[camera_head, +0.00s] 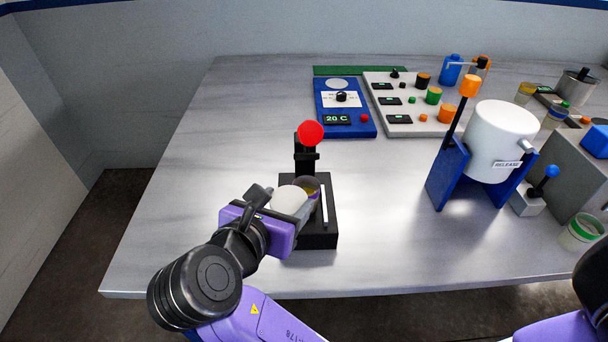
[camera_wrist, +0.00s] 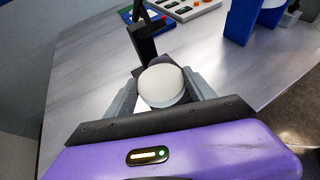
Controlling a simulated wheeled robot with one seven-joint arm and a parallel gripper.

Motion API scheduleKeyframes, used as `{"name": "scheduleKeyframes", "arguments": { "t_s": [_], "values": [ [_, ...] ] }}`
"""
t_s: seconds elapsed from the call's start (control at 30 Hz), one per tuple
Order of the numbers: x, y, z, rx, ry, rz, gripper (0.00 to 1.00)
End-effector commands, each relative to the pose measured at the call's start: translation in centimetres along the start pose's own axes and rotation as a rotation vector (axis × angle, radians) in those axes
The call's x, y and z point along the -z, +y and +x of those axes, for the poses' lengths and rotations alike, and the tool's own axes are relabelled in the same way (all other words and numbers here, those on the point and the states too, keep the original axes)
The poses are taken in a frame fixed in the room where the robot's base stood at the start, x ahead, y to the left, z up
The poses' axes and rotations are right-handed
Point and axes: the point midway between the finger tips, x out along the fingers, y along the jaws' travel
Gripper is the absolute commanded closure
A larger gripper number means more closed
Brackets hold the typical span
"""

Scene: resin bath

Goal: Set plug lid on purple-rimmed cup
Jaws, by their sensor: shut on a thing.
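My gripper (camera_head: 298,207) is shut on the white plug lid (camera_head: 287,198), a round pale piece. In the wrist view the lid (camera_wrist: 163,84) sits between the two grey fingers (camera_wrist: 165,92). Whether the lid touches the cup cannot be told.
The stand has a black upright with a red knob (camera_head: 310,133). A blue 20 C panel (camera_head: 346,122) and a pale control panel (camera_head: 412,117) lie behind it. A white pot (camera_head: 501,138) on a blue frame (camera_head: 446,176) stands right. The table left of the stand is clear.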

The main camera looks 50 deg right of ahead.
Motion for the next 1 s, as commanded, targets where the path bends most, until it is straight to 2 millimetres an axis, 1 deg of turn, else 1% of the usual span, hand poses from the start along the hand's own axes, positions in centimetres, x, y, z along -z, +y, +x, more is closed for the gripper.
{"name": "scheduleKeyframes", "arguments": {
  "t_s": [0.03, 0.1, 0.2, 0.3, 0.47, 0.57, 0.7, 0.8, 1.0],
  "values": [
    [-0.6, -0.1, 1.1, 0.005, 0.000, 0.003, 0.75],
    [-1.3, -0.1, 2.5, 0.004, 0.000, 0.003, 0.75],
    [-2.0, -0.1, 4.0, 0.003, 0.000, 0.002, 0.75],
    [-2.4, 0.0, 4.8, 0.001, 0.000, 0.001, 0.75],
    [-2.7, 0.0, 5.5, 0.001, 0.000, 0.001, 0.75],
    [-3.2, -0.1, 6.5, 0.003, 0.000, 0.002, 0.75],
    [-4.3, -0.1, 8.7, 0.004, 0.001, 0.002, 0.75],
    [-2.9, 0.0, 9.1, -0.001, 0.001, -0.004, 0.75],
    [-2.8, 0.0, 9.2, 0.000, 0.001, 0.000, 0.75]
  ]
}}
